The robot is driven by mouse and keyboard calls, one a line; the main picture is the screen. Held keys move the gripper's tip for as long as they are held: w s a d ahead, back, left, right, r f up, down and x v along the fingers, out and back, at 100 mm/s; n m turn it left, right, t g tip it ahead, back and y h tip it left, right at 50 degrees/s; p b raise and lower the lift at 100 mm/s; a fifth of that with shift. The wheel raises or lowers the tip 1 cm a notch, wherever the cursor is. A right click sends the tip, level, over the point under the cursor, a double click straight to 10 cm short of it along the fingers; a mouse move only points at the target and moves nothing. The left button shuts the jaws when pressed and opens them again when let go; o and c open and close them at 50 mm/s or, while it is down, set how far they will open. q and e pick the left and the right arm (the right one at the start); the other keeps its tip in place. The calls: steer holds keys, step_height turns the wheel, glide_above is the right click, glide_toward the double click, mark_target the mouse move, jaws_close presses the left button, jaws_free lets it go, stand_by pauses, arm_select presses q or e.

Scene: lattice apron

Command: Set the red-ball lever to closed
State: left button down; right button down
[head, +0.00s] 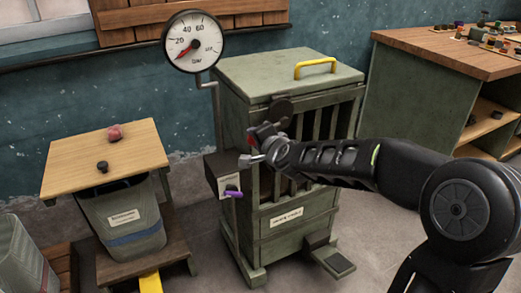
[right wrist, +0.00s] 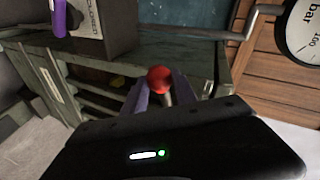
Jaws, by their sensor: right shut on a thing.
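The red ball (right wrist: 160,79) tops a pale lever rod in the right wrist view, between the two fingers of my right gripper (right wrist: 158,92). The gripper is shut on the lever just under the ball. In the head view my right gripper (head: 256,148) is at the front left of the green slatted cabinet (head: 291,75), above a small grey box. Only a bit of red shows there, and most of the lever is hidden by the gripper. My left gripper is not in view.
A purple handle (head: 233,192) sits on the labelled box (head: 226,172) below my gripper. A round gauge (head: 193,41) stands at the cabinet's left. A yellow handle (head: 315,65) is on its lid. A bin (head: 124,220) and wooden board (head: 75,168) are left; a workbench (head: 440,50) is right.

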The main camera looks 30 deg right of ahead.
steer(key=shift+a+r+m+y+b, duration=0.1)
steer(key=shift+r+m+y+b, duration=0.5)
steer(key=shift+r+m, duration=0.3)
steer(key=shift+r+m+b, duration=0.3)
steer(key=shift+r+b, duration=0.1)
steer(key=shift+r, duration=0.25)
steer(key=c, duration=1)
jaws_free()
steer(key=p+v, duration=0.2)
steer(key=v, duration=0.5)
steer(key=shift+s+r, duration=0.1)
steer(key=shift+s, duration=0.3)
